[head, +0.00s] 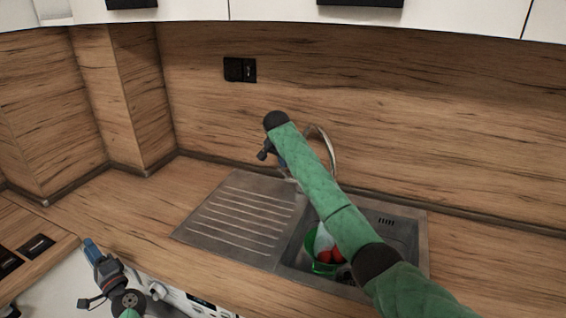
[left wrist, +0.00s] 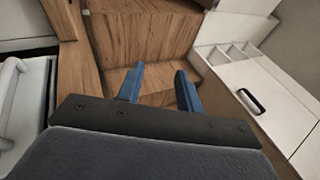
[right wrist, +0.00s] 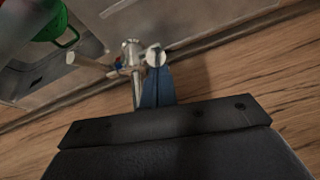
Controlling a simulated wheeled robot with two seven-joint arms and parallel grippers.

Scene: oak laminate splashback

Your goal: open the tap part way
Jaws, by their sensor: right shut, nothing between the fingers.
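The chrome tap stands behind the sink; its curved spout (head: 328,148) shows in the head view, while its base is mostly hidden by my right arm. In the right wrist view the tap body (right wrist: 133,62) has a round chrome end (right wrist: 155,56) on its side, and a small red-and-blue mark. My right gripper (right wrist: 157,75) is shut and empty, its fingertips right at that round end; I cannot tell whether they touch. In the head view it is mostly behind my arm. My left gripper (head: 90,246) is open and empty at the lower left; its parted fingers show in the left wrist view (left wrist: 159,75).
The steel sink (head: 420,240) holds a green colander (head: 322,268) with red items inside. A ribbed drainboard (head: 235,215) lies left of it. The wooden splashback (head: 420,110) with a black socket (head: 240,69) rises close behind. The counter at left (head: 130,205) is clear.

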